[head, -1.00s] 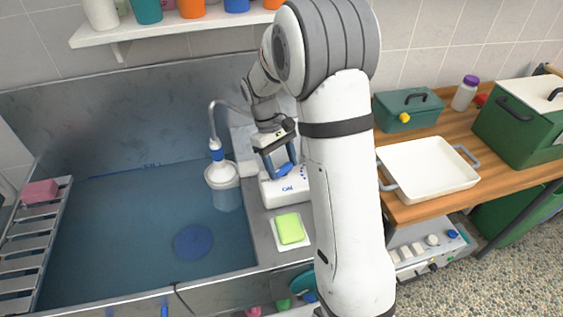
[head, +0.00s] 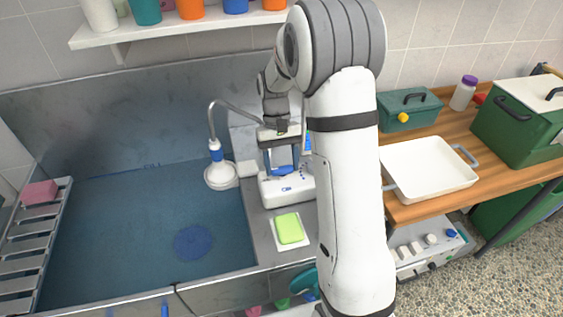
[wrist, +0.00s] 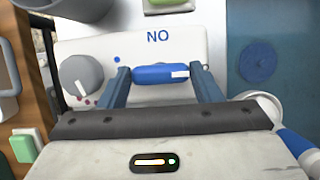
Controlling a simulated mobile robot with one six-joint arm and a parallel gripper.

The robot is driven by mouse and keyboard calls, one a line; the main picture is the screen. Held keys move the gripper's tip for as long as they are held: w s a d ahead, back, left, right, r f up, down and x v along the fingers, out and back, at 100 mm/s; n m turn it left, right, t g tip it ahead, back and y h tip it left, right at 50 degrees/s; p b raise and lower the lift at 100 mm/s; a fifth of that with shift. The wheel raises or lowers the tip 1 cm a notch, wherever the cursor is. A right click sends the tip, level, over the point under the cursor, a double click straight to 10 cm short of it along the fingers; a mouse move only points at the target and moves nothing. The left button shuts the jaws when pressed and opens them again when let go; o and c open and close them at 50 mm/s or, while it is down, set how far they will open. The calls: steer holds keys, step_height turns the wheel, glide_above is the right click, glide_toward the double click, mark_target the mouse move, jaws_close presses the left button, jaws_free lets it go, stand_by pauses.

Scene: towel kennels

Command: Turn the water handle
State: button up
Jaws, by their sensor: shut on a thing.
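The water handle (head: 281,171) is a blue bar on the front of a white box (head: 287,193) at the right edge of the sink. It also shows in the wrist view as a blue bar with a white patch at its right end (wrist: 160,74), lying about level. My gripper (head: 282,163) has its two fingers on either side of the handle and is shut on it; the wrist view shows the fingers (wrist: 163,80) at the bar's two ends. The white shower head (head: 221,175) hangs left of the box, with no stream seen under it.
The sink (head: 130,235) lies to the left, with a slatted rack (head: 30,245) and a pink block (head: 40,192). A green sponge (head: 289,228) lies in front of the box. A grey knob (wrist: 81,75) sits beside the handle. A white tray (head: 430,167) stands on the right counter.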

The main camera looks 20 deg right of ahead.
stand_by(0.3)
steer(key=o, duration=1)
steer(key=shift+r, duration=0.1)
steer(key=v, duration=0.7)
steer(key=shift+r+b, duration=0.3)
steer(key=shift+b, duration=0.1)
steer(key=shift+w, duration=0.1)
